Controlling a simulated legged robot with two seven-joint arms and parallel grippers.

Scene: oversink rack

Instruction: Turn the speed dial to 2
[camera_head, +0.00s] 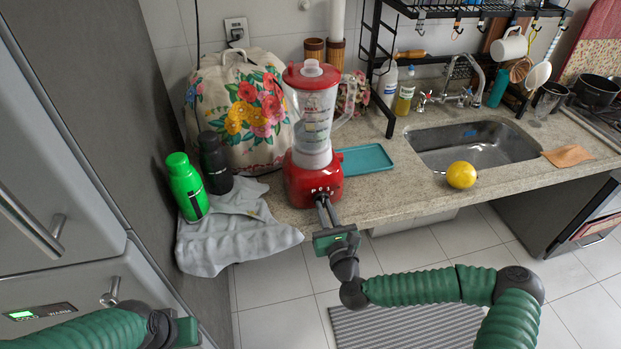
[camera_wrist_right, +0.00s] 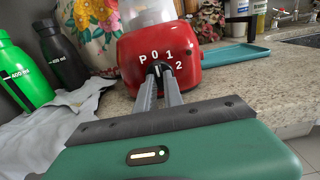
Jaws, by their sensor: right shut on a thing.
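The red blender (camera_head: 314,180) stands upright on the counter near its front edge, with a clear jug (camera_head: 312,120) and red lid on top. In the right wrist view, the blender's red base (camera_wrist_right: 192,52) shows white marks P, 0, 1 and 2 in an arc around the dark speed dial (camera_wrist_right: 157,69). My right gripper (camera_head: 321,197) reaches to the front of the base and is shut on the dial; its fingertips (camera_wrist_right: 159,72) hide part of it. I cannot tell surely which mark the dial points at. My left gripper (camera_head: 187,331) is low at the left; its fingers are not clear.
A green bottle (camera_head: 187,187) and a black bottle (camera_head: 215,162) stand left of the blender, by a grey cloth (camera_head: 235,240). A floral bag (camera_head: 240,105) is behind. A teal tray (camera_head: 365,160), sink (camera_head: 475,150) and yellow fruit (camera_head: 461,175) are to the right.

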